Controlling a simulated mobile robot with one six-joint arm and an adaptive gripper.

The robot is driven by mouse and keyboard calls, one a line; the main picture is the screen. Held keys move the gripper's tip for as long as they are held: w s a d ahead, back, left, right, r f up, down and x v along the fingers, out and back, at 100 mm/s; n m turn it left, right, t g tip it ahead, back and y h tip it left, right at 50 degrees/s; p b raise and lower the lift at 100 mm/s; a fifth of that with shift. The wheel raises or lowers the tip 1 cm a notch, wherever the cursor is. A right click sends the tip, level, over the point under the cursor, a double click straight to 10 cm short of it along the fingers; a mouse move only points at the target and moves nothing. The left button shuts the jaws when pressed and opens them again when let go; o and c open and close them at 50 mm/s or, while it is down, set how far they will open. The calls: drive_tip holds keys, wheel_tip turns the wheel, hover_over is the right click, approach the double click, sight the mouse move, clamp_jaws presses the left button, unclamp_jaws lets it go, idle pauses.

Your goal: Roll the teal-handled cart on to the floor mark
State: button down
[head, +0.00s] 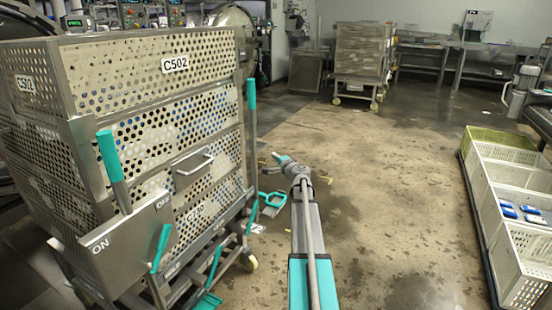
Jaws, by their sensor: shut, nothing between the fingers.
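The teal-handled cart (178,272) stands close at the left in the head view, loaded with tall perforated steel crates (150,75) labelled C502. Upright teal grips (112,157) rise at its near left and far right corners, and teal levers sit low on its near side. My gripper (277,158) is right of the cart, apart from it, at the end of my extended arm. It is small in view, shut and empty.
A teal-framed item (271,204) shows low beside the cart. Another loaded cart (361,62) stands at the back. White crates (530,262) line the right side, some holding blue-and-white packs. Steel tables (465,47) stand at the back right. The wet floor (410,165) between is clear.

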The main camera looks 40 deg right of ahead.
drive_tip(key=d+v, duration=0.2)
drive_tip(key=v, duration=1)
drive_tip(key=shift+s+d, duration=0.25)
drive_tip(key=shift+s, duration=0.45)
drive_tip(key=shift+w+a, duration=0.1)
drive_tip(key=w+a+f+n+g+y+p, duration=0.1)
drive_tip(key=w+a+n+g+p, duration=0.3)
drive_tip(key=a+n, duration=0.4)
drive_tip(key=w+a+f+n+g+y+p, duration=0.2)
drive_tip(key=w+a+f+n+g+p, duration=0.1)
drive_tip(key=a+n, duration=0.5)
drive_tip(key=w+a+f+n+g+y+p, duration=0.2)
drive_tip(key=w+a+n+g+p, duration=0.2)
drive_tip(key=a+n+g, duration=0.3)
drive_tip(key=w+a+n, duration=0.1)
drive_tip(key=a, duration=0.2)
drive_tip(key=shift+a+n+p, duration=0.2)
drive_tip(key=shift+n+p, duration=0.1)
drive_tip(key=shift+n, duration=0.1)
